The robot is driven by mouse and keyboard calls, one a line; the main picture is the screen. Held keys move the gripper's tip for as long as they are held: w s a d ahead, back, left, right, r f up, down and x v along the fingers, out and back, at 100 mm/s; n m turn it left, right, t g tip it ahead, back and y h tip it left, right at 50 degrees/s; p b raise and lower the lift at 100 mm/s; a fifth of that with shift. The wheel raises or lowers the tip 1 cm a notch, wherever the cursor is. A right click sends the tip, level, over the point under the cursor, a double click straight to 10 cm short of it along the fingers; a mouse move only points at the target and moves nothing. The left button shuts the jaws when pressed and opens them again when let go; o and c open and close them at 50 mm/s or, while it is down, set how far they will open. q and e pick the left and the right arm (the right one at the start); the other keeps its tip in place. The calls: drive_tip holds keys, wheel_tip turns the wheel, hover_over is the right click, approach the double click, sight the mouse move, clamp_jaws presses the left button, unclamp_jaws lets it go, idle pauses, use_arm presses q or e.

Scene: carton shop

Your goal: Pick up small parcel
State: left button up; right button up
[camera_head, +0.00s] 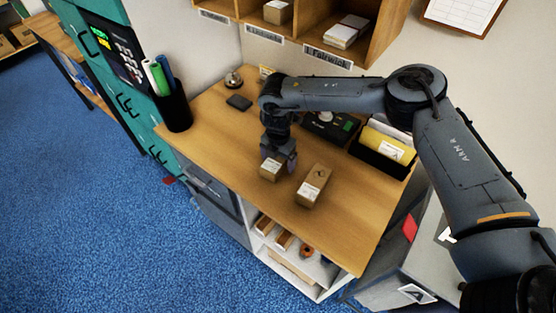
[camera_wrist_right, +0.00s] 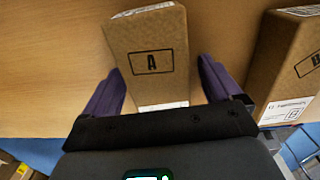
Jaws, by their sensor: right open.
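The small parcel (camera_head: 270,171) is a brown carton with a white label, on the wooden counter in the head view. In the right wrist view the carton marked A (camera_wrist_right: 150,35) lies between my right gripper's purple fingers. My right gripper (camera_head: 281,157) is open, right at the small parcel in the head view; its fingers (camera_wrist_right: 161,66) stand on either side of the carton, with gaps showing. A larger brown parcel (camera_head: 314,184) lies just to the right on the counter, and it shows at the right of the wrist view (camera_wrist_right: 285,60). My left gripper is out of view.
The counter (camera_head: 335,235) is clear toward the front right. A black tray with yellow envelopes (camera_head: 385,148) and a dark device (camera_head: 328,126) stand behind. A pen cup (camera_head: 176,108) stands at the left edge. Wooden pigeonholes (camera_head: 370,50) hang above.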

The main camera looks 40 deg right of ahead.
drive_tip(key=c, duration=1.1)
drive_tip(key=shift+c, duration=0.2)
drive_tip(key=shift+r, duration=0.1)
